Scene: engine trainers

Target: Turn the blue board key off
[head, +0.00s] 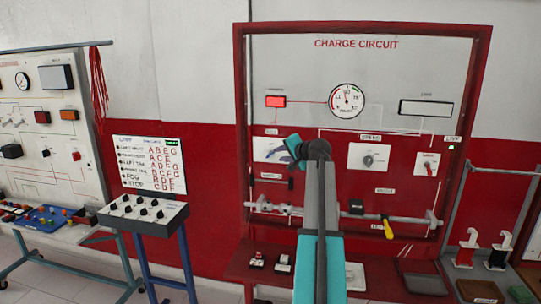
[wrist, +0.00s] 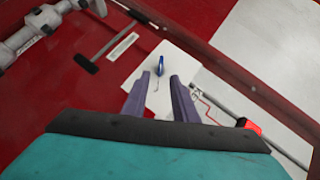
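The blue key (wrist: 161,66) shows in the wrist view on a white plate (wrist: 150,100) of the red board. My gripper (wrist: 159,75) is open, with its two dark fingers on either side of the line to the key. The key appears just beyond the fingertips, roughly centred between them. I cannot tell whether the fingers touch the plate. In the head view the white plate (head: 262,149) is at the left of the charge circuit board (head: 420,60). My arm and teal wrist part cover some of it, and the key is hidden there.
A red lamp (head: 276,101) and a round gauge (head: 347,100) are above the plate. A white knob panel (head: 368,158) and a red switch panel (head: 427,166) are to the right. A grey pipe (head: 405,218) with a yellow handle (head: 388,229) runs below.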

